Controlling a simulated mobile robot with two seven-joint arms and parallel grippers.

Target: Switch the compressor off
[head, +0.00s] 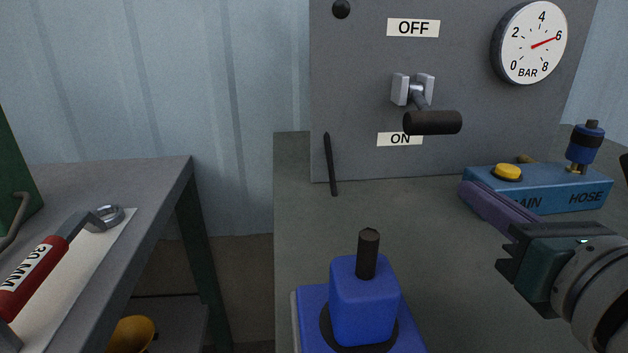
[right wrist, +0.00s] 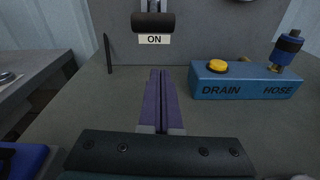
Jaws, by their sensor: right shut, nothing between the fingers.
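The compressor's lever (head: 432,122) has a dark cylindrical handle on a metal bracket. It hangs down at the ON label (head: 385,140), with the OFF label (head: 413,28) above the bracket on the grey panel. In the right wrist view the lever handle (right wrist: 153,23) is at the top, just above the ON label. My right gripper (head: 468,190) has purple fingers, shut and empty, below and to the right of the lever and apart from it. Its fingers (right wrist: 159,73) point toward the panel in the right wrist view. My left gripper is not in view.
The pressure gauge (head: 530,43) reads about 6 bar. A blue DRAIN/HOSE block (head: 560,192) with a yellow button (head: 508,172) sits right of my fingers. A blue punch (head: 362,300) stands at the front. A dark pin (head: 330,165) leans at the panel. A wrench (head: 40,265) lies left.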

